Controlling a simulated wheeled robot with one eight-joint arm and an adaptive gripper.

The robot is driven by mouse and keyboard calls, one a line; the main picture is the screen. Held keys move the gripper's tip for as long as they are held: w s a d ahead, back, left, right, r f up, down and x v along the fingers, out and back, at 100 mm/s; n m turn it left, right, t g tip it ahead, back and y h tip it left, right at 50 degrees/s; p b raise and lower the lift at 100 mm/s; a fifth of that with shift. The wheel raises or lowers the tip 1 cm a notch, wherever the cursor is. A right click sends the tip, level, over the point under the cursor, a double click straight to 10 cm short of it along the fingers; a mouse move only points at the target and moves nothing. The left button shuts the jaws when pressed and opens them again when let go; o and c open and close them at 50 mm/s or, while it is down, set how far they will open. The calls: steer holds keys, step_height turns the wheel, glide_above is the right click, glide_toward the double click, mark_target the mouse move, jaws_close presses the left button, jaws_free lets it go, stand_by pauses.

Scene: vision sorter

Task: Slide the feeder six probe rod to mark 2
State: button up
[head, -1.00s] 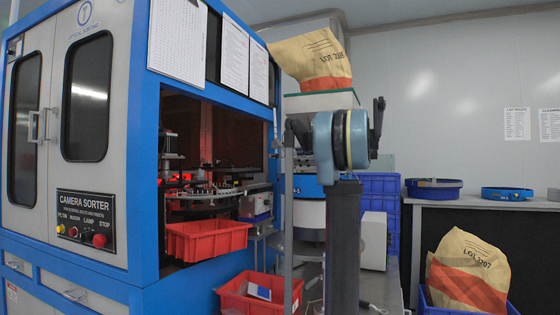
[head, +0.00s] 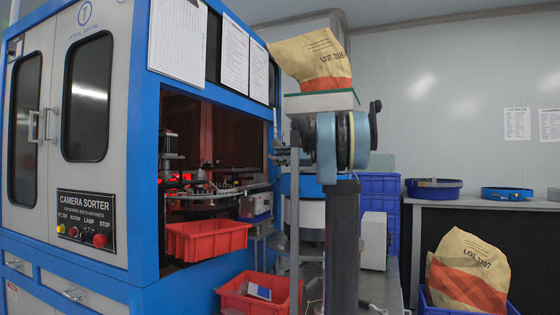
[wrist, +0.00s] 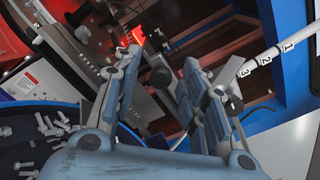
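In the wrist view, a pale rod (wrist: 279,51) with black marks 3, 2 and 1 runs from the right edge toward the middle. It looks like the probe rod; its inner end is partly hidden by the right finger and a small metal clamp-like part (wrist: 226,95). My gripper (wrist: 160,64) is open, its two fingers apart. A dark round knob (wrist: 160,78) shows between the fingers; I cannot tell whether they touch it or whether it belongs to the rod. In the head view my arm hides most of the gripper and the rod.
The camera sorter (head: 100,200) stands left with its bay open. A bowl feeder (head: 312,215) stands behind my arm. Loose bolts (wrist: 48,130) lie at lower left in the wrist view. Blue crates (head: 380,184) stand behind right.

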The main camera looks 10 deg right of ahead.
jaws_close()
steer(key=shift+f, duration=0.15)
steer(key=shift+w+d+f, duration=0.1)
steer(key=shift+w+f, duration=0.05)
steer(key=shift+f, duration=1.25)
jaws_free()
steer(key=shift+r, duration=0.1)
steer(key=shift+d, duration=0.1)
steer(key=v, duration=1.1)
steer(key=shift+s+d, duration=0.2)
steer(key=shift+d, duration=0.15)
